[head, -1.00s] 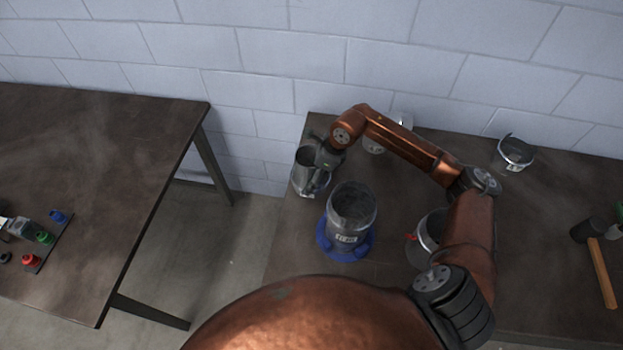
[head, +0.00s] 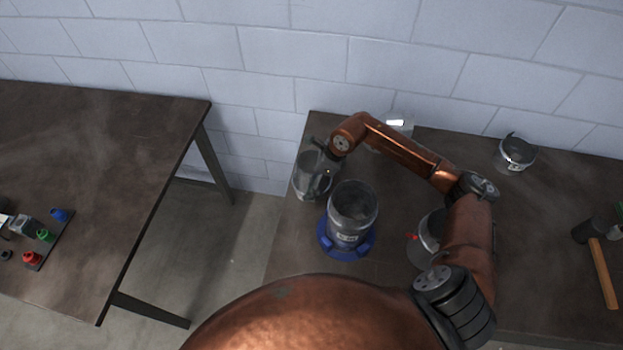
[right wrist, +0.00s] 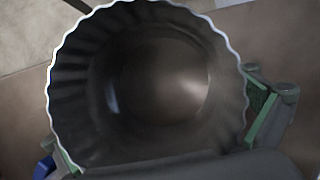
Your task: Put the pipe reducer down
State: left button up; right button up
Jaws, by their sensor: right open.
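The pipe reducer (head: 306,184) is a grey metal piece standing upright at the left end of the right-hand table. In the right wrist view the reducer (right wrist: 160,85) fills the middle, its wavy crimped rim towards the camera. My right gripper (head: 323,172) is at the reducer. In the right wrist view the open gripper (right wrist: 160,135) has one green-padded finger at each side of the reducer. Whether the pads still touch the wall is hard to tell. My left gripper is out of view.
A grey cylinder (head: 353,210) on a blue base (head: 330,240) stands close to the reducer. Another metal ring (head: 515,154) and a hammer (head: 602,272) lie to the right. A second table (head: 100,150) with small coloured parts is at left, across a floor gap.

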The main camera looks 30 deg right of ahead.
aim_at(312, 175)
jog(key=v, duration=1.2)
jog(key=shift+r, duration=0.1)
jog(key=shift+w, duration=0.1)
